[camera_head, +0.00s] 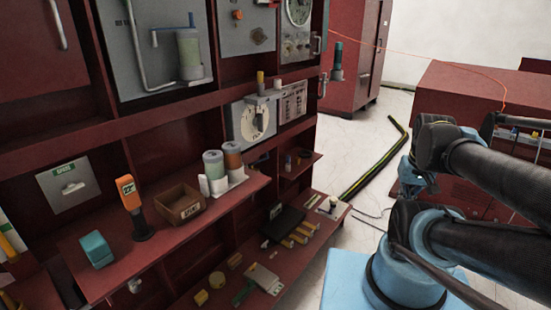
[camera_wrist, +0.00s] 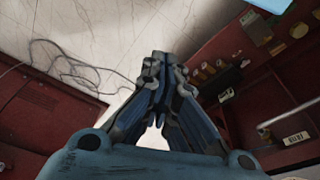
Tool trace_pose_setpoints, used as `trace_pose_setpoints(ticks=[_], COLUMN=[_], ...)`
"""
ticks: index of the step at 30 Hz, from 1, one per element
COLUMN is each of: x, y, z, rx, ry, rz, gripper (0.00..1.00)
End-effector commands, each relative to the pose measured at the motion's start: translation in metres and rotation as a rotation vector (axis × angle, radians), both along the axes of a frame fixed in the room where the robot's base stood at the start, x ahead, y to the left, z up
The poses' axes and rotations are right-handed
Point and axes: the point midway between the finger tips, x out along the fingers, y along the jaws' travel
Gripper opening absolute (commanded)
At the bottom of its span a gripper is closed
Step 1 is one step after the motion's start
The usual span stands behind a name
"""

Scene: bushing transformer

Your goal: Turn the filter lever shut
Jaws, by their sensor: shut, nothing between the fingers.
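A grey panel (camera_head: 150,85) at the upper left of the head view carries a pale green cylinder with a blue top (camera_head: 189,55), which looks like the filter. A bent light pipe (camera_head: 137,45) runs beside it, with a small lever-like fitting (camera_head: 154,38) on the pipe. I cannot tell for sure that this is the filter lever, nor its exact setting. My gripper (camera_wrist: 160,62) is shut and empty in the wrist view. It points over the floor, apart from the panel. The filter does not show in the wrist view.
A dark red shelf (camera_head: 150,250) holds an orange handheld device (camera_head: 131,200), a brown open box (camera_head: 180,204) and two capped cylinders. A lower shelf holds several small parts. A red cabinet (camera_head: 470,90) stands at right.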

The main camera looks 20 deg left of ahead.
Motion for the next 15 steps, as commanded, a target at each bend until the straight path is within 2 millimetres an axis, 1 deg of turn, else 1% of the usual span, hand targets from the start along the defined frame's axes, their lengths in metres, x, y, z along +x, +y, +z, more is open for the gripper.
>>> trace_pose_setpoints(ticks=[5, 8, 15], x=[0.032, 0.055, 0.110], y=[0.018, 0.031, 0.068], z=[0.015, 0.023, 0.038], rx=[0.029, 0.049, 0.098], ry=[-0.028, -0.051, -0.107], rz=[0.087, 0.149, 0.292], gripper=[0.00, 0.00, 0.00])
